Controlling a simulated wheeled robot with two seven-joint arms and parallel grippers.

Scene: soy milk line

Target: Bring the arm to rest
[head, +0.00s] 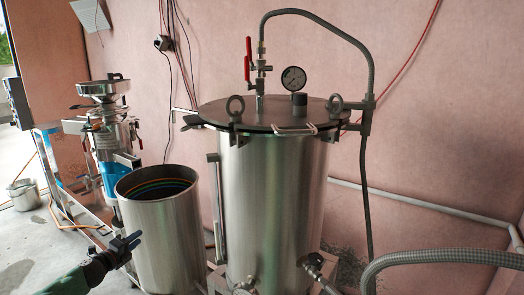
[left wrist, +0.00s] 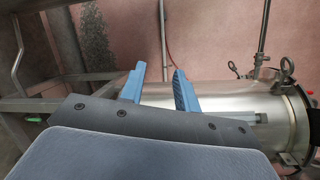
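My left gripper (head: 128,242) is low at the left of the head view, in front of the open steel bucket (head: 165,250). In the left wrist view its two blue fingers (left wrist: 159,76) stand apart with nothing held between them. A large steel tank (left wrist: 225,95) lies beyond the fingers in that view. I cannot tell how close the fingers are to the bucket. My right gripper is in neither view.
The tall lidded tank (head: 275,195) with a gauge (head: 293,78) and red-handled valves fills the middle. A grinding machine (head: 105,130) stands at the left. A ribbed hose (head: 430,258) crosses the lower right. A small pail (head: 24,195) sits on open floor at far left.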

